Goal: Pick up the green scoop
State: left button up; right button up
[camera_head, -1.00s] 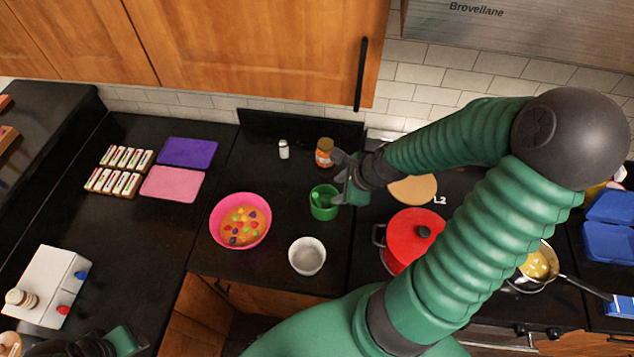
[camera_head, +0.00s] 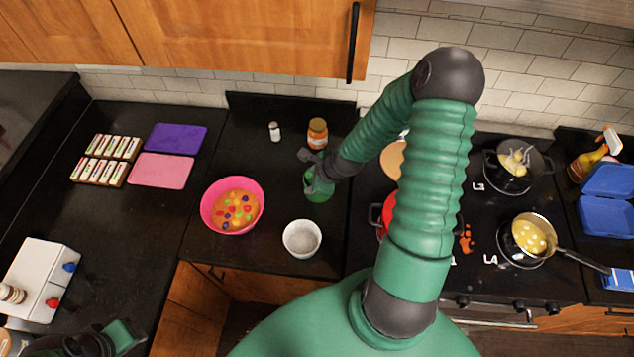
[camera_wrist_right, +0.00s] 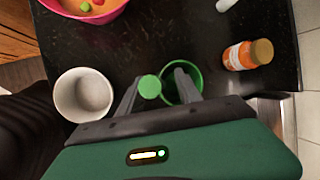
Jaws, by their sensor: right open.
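The green scoop (camera_wrist_right: 149,87) shows in the right wrist view as a round green end between my right gripper's two fingers. A green cup (camera_wrist_right: 188,82) stands on the dark counter just beyond it, and the cup also shows in the head view (camera_head: 318,190). The lower part of the scoop is hidden, and I cannot tell if a finger touches it. My right gripper (camera_wrist_right: 158,82) is open around the scoop's end, low over the cup; in the head view it partly covers the cup. My left gripper (camera_head: 118,340) is at the bottom left, its fingers unclear.
A pink bowl (camera_head: 212,206) with colourful pieces and a white bowl (camera_head: 302,239) stand near the cup. An orange-labelled jar (camera_head: 317,134) and a small white shaker (camera_head: 274,131) stand behind. A red pot (camera_head: 377,216) is partly behind my right arm.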

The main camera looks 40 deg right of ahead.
jog(key=shift+w+a, duration=0.1)
jog(key=shift+a, duration=0.05)
jog(key=shift+c, duration=1.1)
grip_shut()
